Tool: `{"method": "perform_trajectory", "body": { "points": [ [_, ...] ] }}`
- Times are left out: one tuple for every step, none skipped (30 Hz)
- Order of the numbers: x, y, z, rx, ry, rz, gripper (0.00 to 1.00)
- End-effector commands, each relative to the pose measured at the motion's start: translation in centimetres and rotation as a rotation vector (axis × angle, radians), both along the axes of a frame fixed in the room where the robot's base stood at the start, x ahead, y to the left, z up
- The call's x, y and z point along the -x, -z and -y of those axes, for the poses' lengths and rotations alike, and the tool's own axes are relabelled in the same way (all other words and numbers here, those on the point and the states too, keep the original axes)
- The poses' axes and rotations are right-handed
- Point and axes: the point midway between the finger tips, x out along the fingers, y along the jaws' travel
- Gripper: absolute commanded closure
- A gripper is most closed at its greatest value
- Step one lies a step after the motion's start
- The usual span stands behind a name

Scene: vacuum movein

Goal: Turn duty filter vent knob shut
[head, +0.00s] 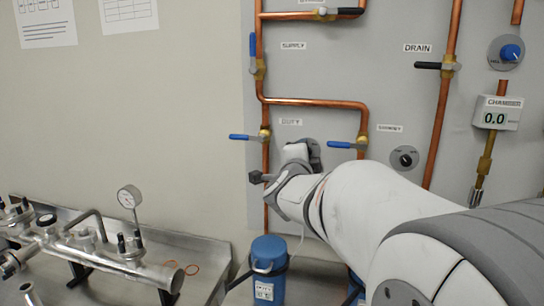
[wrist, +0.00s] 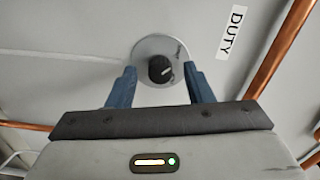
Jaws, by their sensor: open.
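The duty knob (wrist: 161,69) is small, round and black with a white pointer mark, set on a grey round plate (wrist: 153,47) on the panel. A "DUTY" label (wrist: 231,32) is beside it in the wrist view. My gripper (wrist: 163,78) is open, with one blue finger on each side of the knob. I cannot tell whether the fingers touch it. In the head view my gripper is mostly hidden behind my wrist near the panel, below the "DUTY" label (head: 291,122), and the duty knob is hidden there too.
A standby knob (head: 405,158) is on the panel to the right. Copper pipes (head: 310,102) with blue-handled valves (head: 245,137) run around my gripper. A chamber gauge (head: 495,114) hangs at the right. Blue canisters (head: 269,268) stand below. A metal manifold (head: 110,256) lies at the lower left.

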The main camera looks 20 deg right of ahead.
Motion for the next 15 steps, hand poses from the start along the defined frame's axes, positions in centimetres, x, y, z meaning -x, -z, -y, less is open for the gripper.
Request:
{"method": "perform_trajectory", "body": {
  "points": [
    [0.3,0.0,-0.2,0.000,-0.001,0.001,0.53],
    [0.5,0.0,-0.3,-0.001,-0.001,0.002,0.53],
    [0.8,0.0,-0.6,-0.001,-0.001,0.002,0.53],
    [1.2,-0.1,-0.9,0.000,-0.001,0.002,0.53],
    [1.6,-0.1,-1.1,0.001,-0.003,0.003,0.53],
    [2.1,0.0,-1.5,-0.001,-0.002,0.002,0.53],
    [2.6,-0.1,-1.8,0.000,-0.004,0.003,0.53],
    [3.0,-0.1,-2.2,0.000,-0.004,0.002,0.53],
    [3.6,-0.1,-2.6,-0.001,-0.003,0.002,0.53],
    [4.0,-0.1,-2.8,0.000,-0.004,0.003,0.53],
    [4.4,0.0,-3.0,0.000,-0.002,0.002,0.53],
    [4.8,-0.1,-3.4,-0.001,-0.003,0.002,0.53],
    [5.1,-0.1,-3.6,0.000,-0.005,0.002,0.53],
    [5.4,-0.1,-3.8,-0.001,-0.003,0.001,0.53],
    [5.7,0.0,-4.0,0.000,-0.002,0.000,0.53]
  ]
}}
